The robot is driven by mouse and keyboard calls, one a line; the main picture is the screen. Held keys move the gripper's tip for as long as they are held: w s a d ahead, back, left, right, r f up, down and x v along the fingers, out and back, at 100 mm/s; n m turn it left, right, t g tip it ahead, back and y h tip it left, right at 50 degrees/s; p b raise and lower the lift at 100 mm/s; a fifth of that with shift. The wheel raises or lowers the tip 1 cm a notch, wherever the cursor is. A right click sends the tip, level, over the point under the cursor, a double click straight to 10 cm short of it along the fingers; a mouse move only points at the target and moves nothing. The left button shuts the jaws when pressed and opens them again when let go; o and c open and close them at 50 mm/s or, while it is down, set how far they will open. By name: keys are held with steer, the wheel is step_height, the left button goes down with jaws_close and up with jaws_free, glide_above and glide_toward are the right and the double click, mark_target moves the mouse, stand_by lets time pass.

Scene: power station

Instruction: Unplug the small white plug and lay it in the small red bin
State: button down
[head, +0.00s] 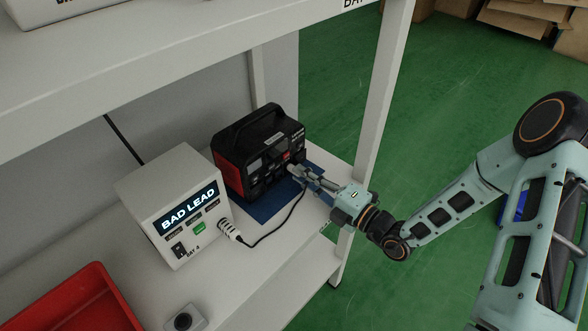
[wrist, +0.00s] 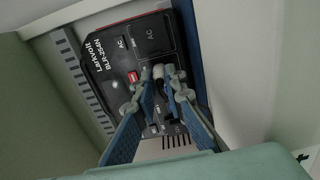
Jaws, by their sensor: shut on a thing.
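My gripper (head: 300,173) is at the front of the black and red power station (head: 262,150). Its two fingers are closed around the small white plug (wrist: 158,72), which shows between the fingertips in the wrist view. The plug is at the socket face of the power station (wrist: 110,65); I cannot tell whether it is fully seated. A black cable (head: 278,229) runs from there to a white connector (head: 229,231) on the white tester box. The red bin (head: 85,292) is at the lower left of the head view, partly cut off.
The white tester box (head: 160,188) reads "BAD LEAD" and stands left of the power station. A blue mat (head: 265,208) lies under the power station. A small grey button box (head: 184,318) is near the bin. A shelf board (head: 200,62) overhangs, and a post (head: 383,95) stands beside my arm.

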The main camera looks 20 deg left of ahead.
steer(key=shift+d, duration=0.1)
steer(key=shift+p+v, duration=0.8)
steer(key=shift+v, duration=1.05)
